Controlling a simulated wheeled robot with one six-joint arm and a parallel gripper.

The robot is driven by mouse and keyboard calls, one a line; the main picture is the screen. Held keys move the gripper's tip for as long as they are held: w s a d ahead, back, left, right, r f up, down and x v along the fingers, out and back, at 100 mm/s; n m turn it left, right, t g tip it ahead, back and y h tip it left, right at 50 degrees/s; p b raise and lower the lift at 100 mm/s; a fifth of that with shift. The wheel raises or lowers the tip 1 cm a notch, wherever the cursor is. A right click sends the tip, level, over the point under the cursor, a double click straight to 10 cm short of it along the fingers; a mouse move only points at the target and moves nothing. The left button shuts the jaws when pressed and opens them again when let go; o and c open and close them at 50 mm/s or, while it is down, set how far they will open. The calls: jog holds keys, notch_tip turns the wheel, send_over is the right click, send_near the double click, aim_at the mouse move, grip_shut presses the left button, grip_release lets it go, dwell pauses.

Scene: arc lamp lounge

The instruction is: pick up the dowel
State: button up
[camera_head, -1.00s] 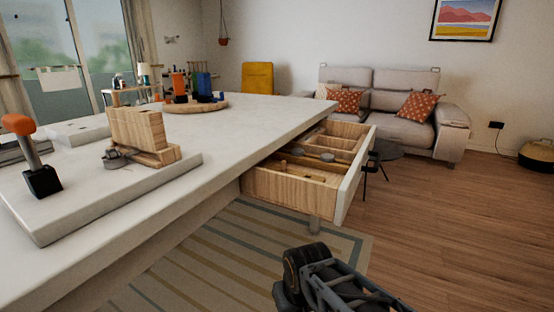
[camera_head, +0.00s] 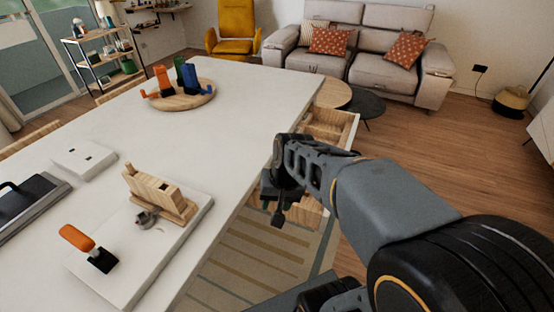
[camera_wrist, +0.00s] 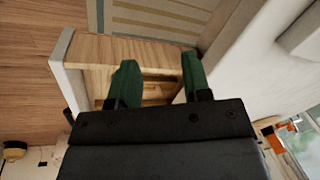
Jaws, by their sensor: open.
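I cannot make out the dowel for certain in either current view. The open wooden drawer (camera_head: 346,117) sticks out from the right side of the white table, partly hidden behind my arm. In the wrist view, the drawer's wooden side wall (camera_wrist: 145,48) lies ahead of my gripper (camera_wrist: 158,75). Its two green fingers are spread apart with nothing visible held between them. They are over the drawer, and part of its compartments shows between them. In the head view my gripper (camera_head: 273,205) is low beside the table edge, partly blocked by my own arm.
The white table (camera_head: 240,105) bears a round board (camera_head: 207,98) with coloured holders, a wooden block stand (camera_head: 160,192), an orange-handled tool (camera_head: 78,238) and a white box (camera_head: 84,158). A sofa (camera_head: 385,76) and round low tables stand behind. The floor to the right is open.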

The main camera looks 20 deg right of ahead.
jog(key=w+d+f+m+t+y, duration=0.2)
jog(key=w+d+f+m+y, duration=0.1)
jog(key=w+d+m, duration=0.2)
jog(key=w+d+f+m+t+y, duration=0.2)
jog(key=w+d+m, duration=0.3)
jog(key=m, duration=0.3)
jog(key=w+d+f+m+t+y, duration=0.1)
jog(key=w+d+f+m+y, duration=0.3)
jog(key=m, duration=0.3)
jog(key=shift+w+d+f+t, duration=0.1)
jog(key=shift+w+d+t, duration=0.3)
jog(key=shift+w+d, duration=0.45)
jog(key=shift+w+f+y, duration=0.15)
jog(key=shift+f+y, duration=0.05)
jog(key=shift+y, duration=0.1)
jog(key=shift+w+a+f+m, duration=0.2)
jog(key=shift+a+m, duration=0.05)
jog(key=shift+m, duration=0.05)
jog(key=shift+p+x, duration=0.45)
jog(key=shift+x, duration=2.55)
jog(key=shift+a, duration=0.1)
grip_shut()
